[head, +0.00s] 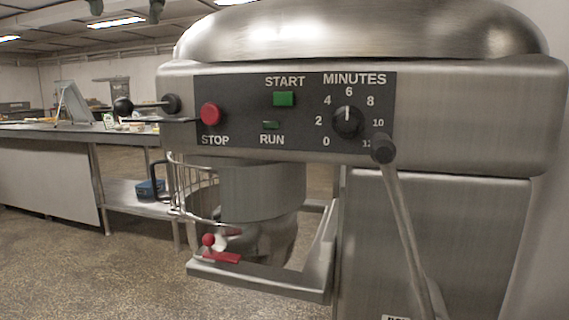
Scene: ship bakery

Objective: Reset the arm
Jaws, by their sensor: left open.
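Neither of my grippers nor either arm can be made out in the head view. A large steel mixer (450,105) fills the middle and right, close in front of me. Its dark panel has a red STOP button (210,114), a green START button (284,99), a small RUN light (270,125) and a MINUTES dial (347,121) with its mark near 6. A long lever (403,225) with a black knob slants down its front. A red-handled latch (222,256) sits on the bowl support. The inside of the bowl is mostly hidden.
A black-knobbed rod (123,105) sticks out left of the mixer. A long counter (45,130) with small items stands at the back left. A blue object (150,188) is on its lower shelf. The speckled floor (90,270) at the lower left is clear.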

